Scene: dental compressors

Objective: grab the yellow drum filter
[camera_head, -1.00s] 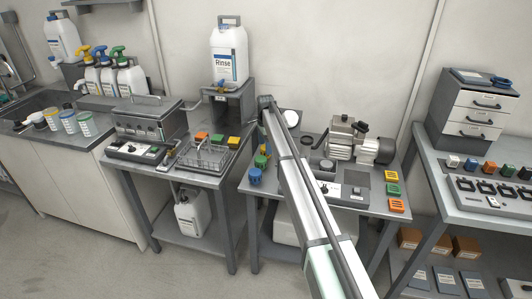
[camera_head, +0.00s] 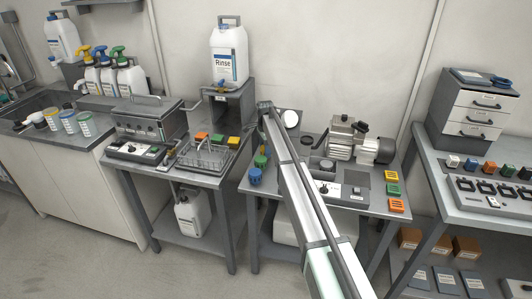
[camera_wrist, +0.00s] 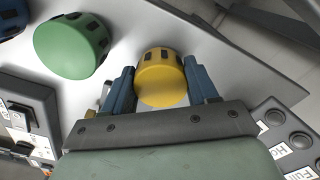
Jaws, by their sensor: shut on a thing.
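The yellow drum filter (camera_wrist: 161,82) is between the two blue fingers of my gripper (camera_wrist: 162,88) in the wrist view. My gripper is shut on it, with a finger against each side. The filter is a short yellow cylinder with dark slots around its far rim. It appears at or just above the grey table surface; I cannot tell which.
A green drum filter (camera_wrist: 72,45) lies close on the left in the wrist view, with a blue one (camera_head: 255,177) beyond it. A switch panel (camera_wrist: 30,120) and a button panel (camera_wrist: 285,140) flank the gripper. The compressor pump (camera_head: 350,143) stands at the right of the table.

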